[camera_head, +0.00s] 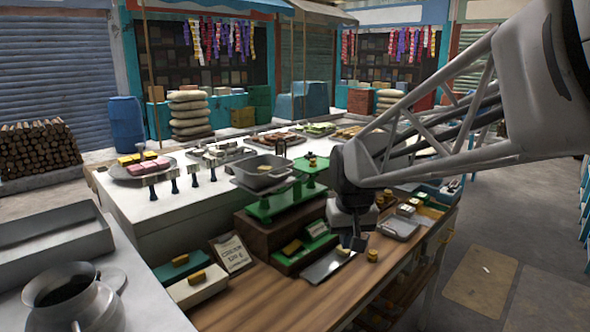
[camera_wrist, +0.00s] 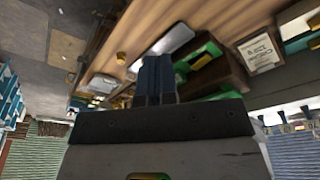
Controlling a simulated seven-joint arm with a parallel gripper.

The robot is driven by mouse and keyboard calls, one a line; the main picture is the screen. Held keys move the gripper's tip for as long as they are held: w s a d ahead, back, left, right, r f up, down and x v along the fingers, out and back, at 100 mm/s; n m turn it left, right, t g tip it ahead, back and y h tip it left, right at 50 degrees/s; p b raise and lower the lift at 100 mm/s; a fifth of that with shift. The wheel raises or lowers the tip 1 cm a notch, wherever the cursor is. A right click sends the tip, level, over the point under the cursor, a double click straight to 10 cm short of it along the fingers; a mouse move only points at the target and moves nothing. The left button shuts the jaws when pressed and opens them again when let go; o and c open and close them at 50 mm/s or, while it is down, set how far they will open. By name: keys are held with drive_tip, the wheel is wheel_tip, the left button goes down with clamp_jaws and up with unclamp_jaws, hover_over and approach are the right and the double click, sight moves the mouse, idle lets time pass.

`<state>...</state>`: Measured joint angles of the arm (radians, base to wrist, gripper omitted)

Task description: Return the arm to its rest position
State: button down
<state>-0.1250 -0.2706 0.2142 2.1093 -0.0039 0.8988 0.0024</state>
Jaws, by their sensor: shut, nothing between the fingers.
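My gripper (camera_head: 354,243) hangs over the wooden counter (camera_head: 268,302), in front of the green balance scale (camera_head: 277,200). In the wrist view the two dark fingers of my gripper (camera_wrist: 157,60) lie side by side, shut and empty. Below and beside the fingers is a grey metal tray (camera_head: 328,266), which also shows in the wrist view (camera_wrist: 178,38). A small yellow-brown block (camera_head: 372,255) stands on the counter just right of the fingers, apart from them. The arm reaches in from the upper right.
A metal pan (camera_head: 263,172) sits on the scale. A lettered sign (camera_head: 232,252) and boxes with yellow blocks, one white (camera_head: 197,287), stand at the left. A metal pot (camera_head: 72,298) is at the front left. Another grey tray (camera_head: 399,227) lies right of my gripper. Open floor (camera_head: 535,285) is at the right.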

drive_tip(key=s+d+f, duration=0.1)
drive_tip(key=s+d, duration=0.2)
drive_tip(key=s, duration=0.9)
drive_tip(key=s+d+f+m, duration=0.1)
drive_tip(key=s+d, duration=0.3)
drive_tip(key=s, duration=0.9)
drive_tip(key=shift+f+m, duration=0.3)
drive_tip(key=shift+f, duration=0.25)
drive_tip(key=shift+d, duration=0.1)
